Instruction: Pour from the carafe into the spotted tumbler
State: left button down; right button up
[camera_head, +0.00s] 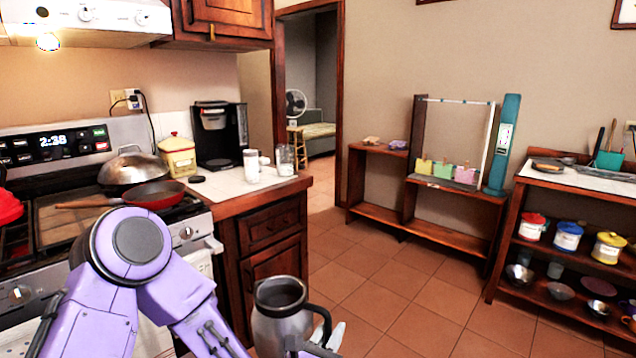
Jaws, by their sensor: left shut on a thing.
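The carafe (277,318), a grey metal jug with a dark open top and a black handle, is upright at the bottom centre, in front of the counter. My left gripper (327,340) is shut on it at the handle side; its fingers are partly hidden and cut off by the lower edge. On the counter end stand a whitish, speckled-looking tumbler (251,166) and a clear glass (285,160). The white one looks like the spotted tumbler, but its pattern is too small to be sure. The carafe is apart from both, nearer to me. My right gripper is not in view.
A coffee maker (220,134), a yellow canister (177,157) and a stove with a red pan (153,195) are to the left. The tiled floor (400,290) right of the counter is clear.

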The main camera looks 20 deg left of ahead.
aim_at(250, 156)
jog(key=z, duration=0.3)
jog(key=i, duration=2.15)
jog(key=u, duration=1.45)
jog(key=i, duration=0.55)
jog(key=u, duration=0.65)
